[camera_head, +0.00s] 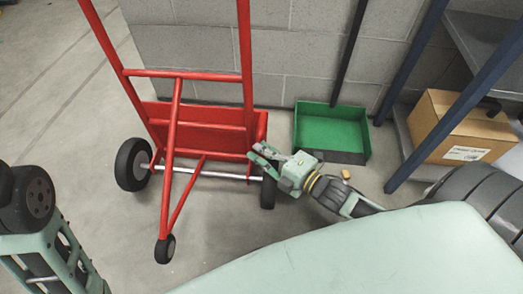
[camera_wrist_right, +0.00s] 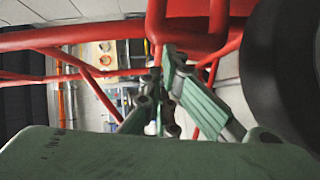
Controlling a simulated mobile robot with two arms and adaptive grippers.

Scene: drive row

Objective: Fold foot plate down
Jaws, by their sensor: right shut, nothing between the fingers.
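A red hand truck (camera_head: 172,75) stands on two black wheels, with a smaller wheel on a red strut at the front. A wide red plate (camera_head: 200,115), which looks like its foot plate, stands folded up against the back of the frame. My right gripper (camera_head: 262,155) is shut and empty at the plate's lower right corner, just above the right wheel. I cannot tell whether it touches the plate. In the right wrist view the fingers (camera_wrist_right: 167,85) point at red tubing (camera_wrist_right: 190,38). My left gripper is out of view.
A cardboard box (camera_head: 459,130) sits on a blue-posted shelf farther right. A small tan block (camera_head: 346,174) lies near my right wrist. The floor left of the truck is clear.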

